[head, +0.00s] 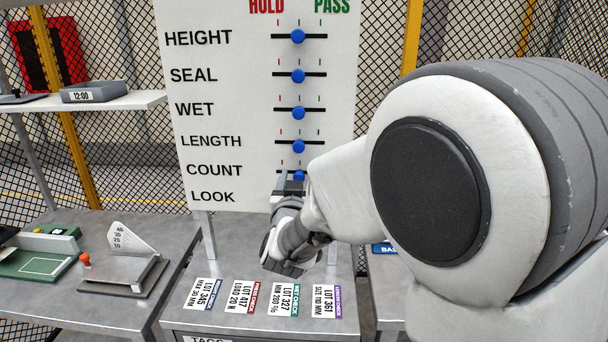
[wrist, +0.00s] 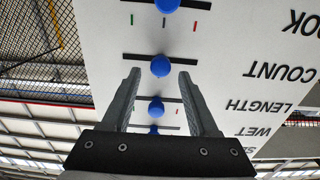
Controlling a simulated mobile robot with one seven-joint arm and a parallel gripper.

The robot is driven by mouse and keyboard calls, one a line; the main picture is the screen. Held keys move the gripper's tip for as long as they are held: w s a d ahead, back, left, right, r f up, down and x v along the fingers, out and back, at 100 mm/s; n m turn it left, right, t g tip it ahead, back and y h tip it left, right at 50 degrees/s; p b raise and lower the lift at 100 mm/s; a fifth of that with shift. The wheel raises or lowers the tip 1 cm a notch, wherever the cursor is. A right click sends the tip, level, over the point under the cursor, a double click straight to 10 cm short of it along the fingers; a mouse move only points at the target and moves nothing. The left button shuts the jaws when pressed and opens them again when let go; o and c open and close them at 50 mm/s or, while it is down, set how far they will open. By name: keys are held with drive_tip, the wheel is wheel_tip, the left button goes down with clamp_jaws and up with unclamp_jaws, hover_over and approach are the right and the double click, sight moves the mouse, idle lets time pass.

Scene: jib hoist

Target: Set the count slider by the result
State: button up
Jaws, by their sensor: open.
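The white board (head: 235,100) carries rows of sliders with blue knobs, each with a HOLD side at left and a PASS side at right. The COUNT knob (head: 299,175) is partly hidden by my gripper (head: 290,183) in the head view, and looks near the middle of its bar. In the wrist view, which is upside down, the COUNT knob (wrist: 160,65) lies in line with the gap between the open fingers of my gripper (wrist: 159,73). Whether the fingers reach around it is unclear. The HEIGHT, SEAL, WET and LENGTH knobs are near mid-bar.
The LOOK knob (wrist: 167,5) is close by; my arm hides it in the head view. Several lot cards (head: 240,297) lie on the table below the board.

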drive_tip(key=shift+w, duration=0.6)
clamp_jaws()
idle(1.1)
